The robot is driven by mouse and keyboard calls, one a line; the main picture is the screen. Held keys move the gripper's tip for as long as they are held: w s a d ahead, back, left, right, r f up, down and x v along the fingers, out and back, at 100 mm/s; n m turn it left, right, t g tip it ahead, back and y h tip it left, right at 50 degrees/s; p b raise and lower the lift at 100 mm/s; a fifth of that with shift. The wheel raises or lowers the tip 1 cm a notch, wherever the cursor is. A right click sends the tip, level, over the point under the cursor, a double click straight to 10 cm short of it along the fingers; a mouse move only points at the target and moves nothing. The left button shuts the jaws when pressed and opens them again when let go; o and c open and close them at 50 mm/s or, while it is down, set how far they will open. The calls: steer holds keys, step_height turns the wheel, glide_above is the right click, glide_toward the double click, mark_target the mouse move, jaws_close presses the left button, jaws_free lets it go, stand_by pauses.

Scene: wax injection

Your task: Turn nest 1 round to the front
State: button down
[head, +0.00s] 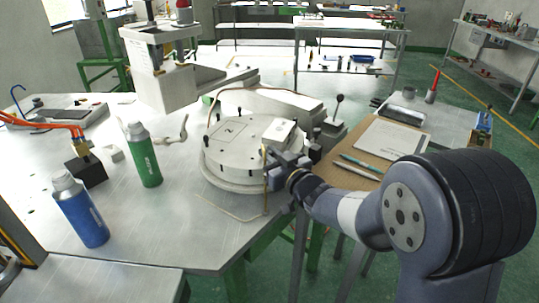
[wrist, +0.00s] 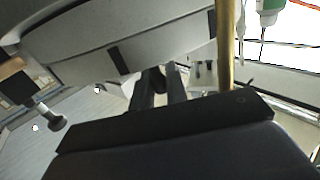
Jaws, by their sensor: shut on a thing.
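The round white turntable (head: 222,158) sits on the bench in the head view. A dark mark like a "2" shows on its top, at the left. A pale block (head: 279,130) sits on the top at the right; I cannot read a nest number there. My gripper (head: 272,160) is at the turntable's right front rim. In the wrist view its dark fingers (wrist: 158,88) are close together against the turntable's curved side (wrist: 85,55). They are shut on a small part at the rim, mostly hidden. A thin brass-coloured rod (wrist: 226,45) stands beside the fingers.
A green bottle (head: 144,158) and a blue bottle (head: 80,212) stand on the bench to the left. A white press (head: 160,75) is behind. A dark-knobbed lever (head: 338,103) stands right of the turntable. A board with a pad (head: 392,138) lies farther right. The front bench is mostly clear.

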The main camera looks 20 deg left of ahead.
mark_target(277, 146)
steer(key=w+d, duration=0.2)
steer(key=shift+w+d, duration=0.25)
steer(key=shift+w, duration=0.1)
steer(key=c, duration=1.7)
jaws_free()
steer(key=shift+s, duration=0.1)
steer(key=shift+c, duration=0.2)
steer(key=v, duration=1)
steer(key=shift+s+d+b, duration=0.25)
steer(key=shift+s+b, duration=0.05)
steer(key=shift+b, duration=0.15)
